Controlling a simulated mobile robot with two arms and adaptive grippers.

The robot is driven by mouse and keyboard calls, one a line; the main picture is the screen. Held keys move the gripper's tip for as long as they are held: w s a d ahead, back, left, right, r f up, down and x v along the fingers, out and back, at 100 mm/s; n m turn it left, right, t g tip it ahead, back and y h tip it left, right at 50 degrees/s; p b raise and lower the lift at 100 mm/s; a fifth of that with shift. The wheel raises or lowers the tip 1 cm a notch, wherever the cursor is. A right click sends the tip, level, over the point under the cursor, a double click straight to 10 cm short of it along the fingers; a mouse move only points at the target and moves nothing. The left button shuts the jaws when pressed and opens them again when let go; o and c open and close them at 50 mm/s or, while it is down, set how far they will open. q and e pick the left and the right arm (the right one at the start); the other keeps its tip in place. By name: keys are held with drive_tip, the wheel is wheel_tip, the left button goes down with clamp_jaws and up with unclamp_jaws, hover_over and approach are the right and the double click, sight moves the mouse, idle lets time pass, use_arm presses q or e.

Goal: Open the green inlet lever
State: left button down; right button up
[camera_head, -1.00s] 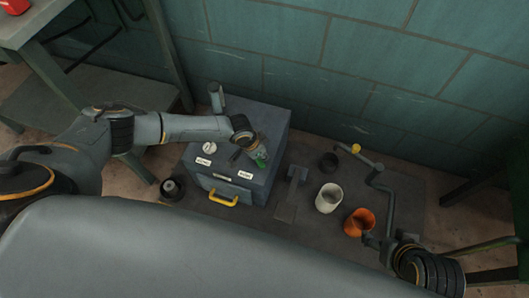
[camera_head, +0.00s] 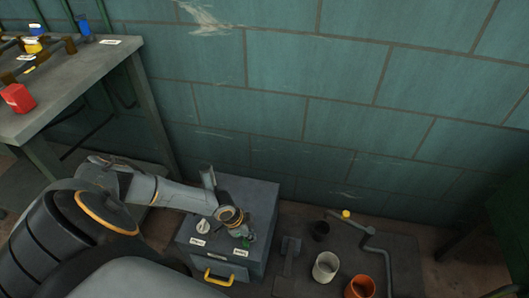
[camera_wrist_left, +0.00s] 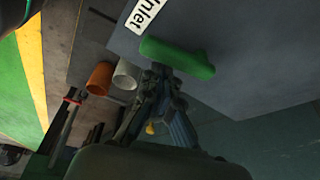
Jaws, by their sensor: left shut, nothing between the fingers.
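The green inlet lever (camera_wrist_left: 178,58) is a rounded green bar on the grey box, beside a white "Inlet" label (camera_wrist_left: 148,12) in the left wrist view. In the head view only a little of the green lever (camera_head: 246,241) shows below my left gripper (camera_head: 242,234). In the left wrist view my left gripper (camera_wrist_left: 165,76) is shut with nothing between its fingers. Its tips are right at the lever's edge; I cannot tell whether they touch it. My right gripper is not in view.
The grey box (camera_head: 262,205) has a white knob (camera_head: 203,226) and a yellow handle (camera_head: 218,278). To its right stand a white cup (camera_head: 326,267), an orange cup (camera_head: 360,288) and a crank with a yellow knob (camera_head: 346,214). A workbench (camera_head: 90,72) is at left.

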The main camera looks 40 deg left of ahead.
use_arm(q)
drive_tip(key=shift+s+a+f, duration=0.1)
drive_tip(key=shift+s+a, duration=0.35)
drive_tip(key=shift+s, duration=0.05)
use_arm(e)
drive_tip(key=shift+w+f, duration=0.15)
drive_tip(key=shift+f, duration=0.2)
use_arm(q)
drive_tip(key=shift+w+d, duration=0.1)
drive_tip(key=shift+d, duration=0.25)
drive_tip(key=w+d+p, duration=0.1)
drive_tip(key=d+r+p, duration=0.1)
drive_tip(key=d, duration=0.1)
drive_tip(key=shift+w, duration=0.4)
drive_tip(key=w+p+v, duration=0.1)
drive_tip(key=p+v, duration=0.1)
drive_tip(key=v, duration=0.7)
drive_tip(key=shift+a, duration=0.3)
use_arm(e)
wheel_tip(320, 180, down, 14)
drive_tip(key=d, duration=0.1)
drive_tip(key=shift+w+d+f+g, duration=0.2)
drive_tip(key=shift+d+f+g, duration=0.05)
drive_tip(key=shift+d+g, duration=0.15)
use_arm(q)
drive_tip(key=shift+r, duration=0.1)
